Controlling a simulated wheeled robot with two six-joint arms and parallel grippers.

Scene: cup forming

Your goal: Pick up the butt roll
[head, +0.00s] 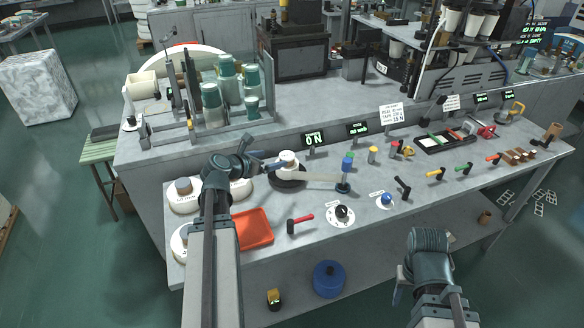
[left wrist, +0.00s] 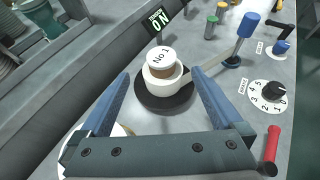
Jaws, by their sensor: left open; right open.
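A small white roll with a brown core and a "No 1" cap (head: 288,159), which I take to be the butt roll, sits on a black round plate (head: 287,181) on the bench. A pale strip (head: 315,176) runs from it to a blue-topped post (head: 344,173). My left gripper (head: 280,164) is open at the roll. In the left wrist view the roll (left wrist: 163,72) lies ahead of and between its spread fingers (left wrist: 161,76); contact is not visible. My right gripper (head: 405,280) is low in front of the bench, away from the roll, its fingers hardly visible.
Larger rolls (head: 184,190) stand left. Dials (head: 342,213) and coloured levers (head: 403,187) line the right. A raised ledge (head: 290,132) runs behind.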

